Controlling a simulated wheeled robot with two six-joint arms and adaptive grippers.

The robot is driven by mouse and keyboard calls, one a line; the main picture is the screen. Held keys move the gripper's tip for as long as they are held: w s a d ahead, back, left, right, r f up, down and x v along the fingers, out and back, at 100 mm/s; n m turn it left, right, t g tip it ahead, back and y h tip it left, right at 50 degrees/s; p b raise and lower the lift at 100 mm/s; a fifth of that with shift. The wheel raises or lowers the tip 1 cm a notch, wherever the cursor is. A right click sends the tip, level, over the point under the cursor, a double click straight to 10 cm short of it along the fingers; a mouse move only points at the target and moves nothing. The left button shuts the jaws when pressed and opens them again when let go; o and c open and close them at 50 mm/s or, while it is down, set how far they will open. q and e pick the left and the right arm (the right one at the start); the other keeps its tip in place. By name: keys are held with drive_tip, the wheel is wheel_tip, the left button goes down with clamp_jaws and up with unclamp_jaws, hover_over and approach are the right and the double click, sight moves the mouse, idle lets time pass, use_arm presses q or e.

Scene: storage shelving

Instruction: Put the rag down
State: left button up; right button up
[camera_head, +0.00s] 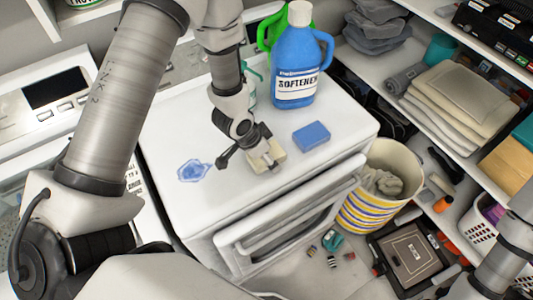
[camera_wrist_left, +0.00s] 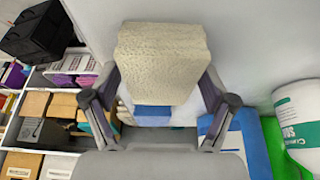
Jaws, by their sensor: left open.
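A beige, rough-textured folded block, which seems to be the rag (camera_head: 277,152), is at my left gripper (camera_head: 248,160) over the white machine's top near its front edge. In the left wrist view the rag (camera_wrist_left: 162,62) stands between the two spread fingers of the left gripper (camera_wrist_left: 160,95). The left gripper is open; whether a finger touches the rag is hard to tell. The rag's underside is hidden in the head view. My right gripper is out of view; only a right arm link shows at lower right.
On the white machine (camera_head: 165,130) lie a blue sponge (camera_head: 311,136) and a blue spill (camera_head: 193,171). A blue softener bottle (camera_head: 297,65) and a green bottle (camera_head: 268,30) stand at the back. A striped basket (camera_head: 360,210) holding cloth stands right, beside shelves with folded towels (camera_head: 460,95).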

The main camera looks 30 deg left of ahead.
use_arm(q)
drive_tip(key=shift+s+r, duration=0.15)
drive_tip(key=shift+s, duration=0.1)
drive_tip(key=shift+a+r, duration=0.15)
drive_tip(key=shift+r, duration=0.3)
drive_tip(key=b+v, duration=0.2)
drive_tip(key=v, duration=0.7)
drive_tip(key=shift+s+a+r, duration=0.1)
drive_tip(key=shift+s+r, duration=0.15)
drive_tip(key=shift+r, duration=0.1)
drive_tip(key=shift+s+a+r, duration=0.1)
drive_tip(key=shift+s+r, duration=0.05)
drive_tip(key=shift+r, duration=0.4)
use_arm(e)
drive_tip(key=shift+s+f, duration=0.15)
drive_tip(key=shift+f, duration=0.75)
